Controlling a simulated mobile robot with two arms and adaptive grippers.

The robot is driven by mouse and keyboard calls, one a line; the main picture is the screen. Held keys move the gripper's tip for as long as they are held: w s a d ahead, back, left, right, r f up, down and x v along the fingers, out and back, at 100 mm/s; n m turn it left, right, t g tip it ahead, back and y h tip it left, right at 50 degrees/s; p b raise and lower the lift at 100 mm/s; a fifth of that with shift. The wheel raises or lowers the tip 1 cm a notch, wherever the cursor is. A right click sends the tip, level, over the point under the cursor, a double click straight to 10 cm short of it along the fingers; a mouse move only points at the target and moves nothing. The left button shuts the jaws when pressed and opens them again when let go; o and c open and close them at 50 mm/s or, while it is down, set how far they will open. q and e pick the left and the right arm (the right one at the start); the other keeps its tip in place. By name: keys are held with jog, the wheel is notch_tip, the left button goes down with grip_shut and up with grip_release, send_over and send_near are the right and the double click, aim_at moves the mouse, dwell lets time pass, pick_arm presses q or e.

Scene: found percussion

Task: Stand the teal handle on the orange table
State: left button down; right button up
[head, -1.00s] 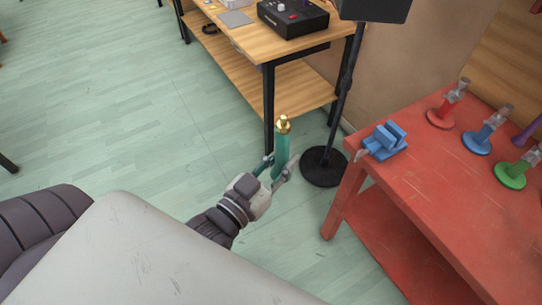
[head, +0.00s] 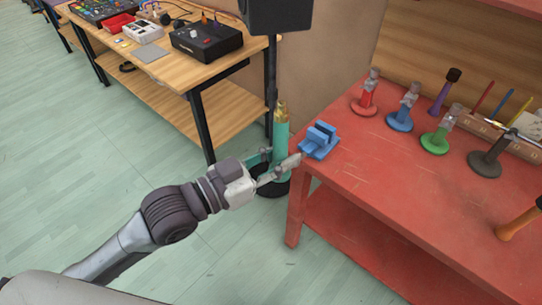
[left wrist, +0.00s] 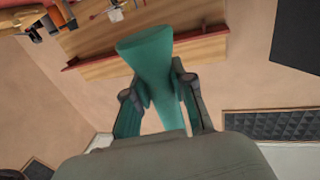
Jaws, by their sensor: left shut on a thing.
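The teal handle (head: 281,138) is upright in the head view, with a brass fitting at its top. My left gripper (head: 282,160) is shut on it, with one finger on each side. In the left wrist view the handle (left wrist: 152,72) stands between the fingers, its wide end farthest from the palm. The orange table (head: 385,165) looks red-orange and is at the right. The handle and gripper are in the air just left of the table's near-left corner, apart from its top. My right gripper is not in view.
A blue block-like holder (head: 320,143) sits at the table's left corner. A black speaker on a stand (head: 277,15) is behind my gripper. The table's front left is bare.

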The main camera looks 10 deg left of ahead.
pick_arm(q)
jog(key=w+d+f+m+g+h, duration=0.3)
jog(key=f+g, duration=0.1)
jog(key=shift+w+m+g, duration=0.25)
jog(key=shift+m+g, duration=0.05)
jog(key=shift+m, duration=0.1)
jog(key=shift+r+g, duration=0.1)
jog(key=shift+g, duration=0.2)
jog(key=a+m+g, duration=0.1)
jog(key=g, duration=0.1)
jog(key=a+m+g+h, duration=0.1)
jog(key=m+g, duration=0.1)
jog(key=s+a+m+g, duration=0.1)
jog(key=g, duration=0.1)
jog(key=shift+h, duration=0.4)
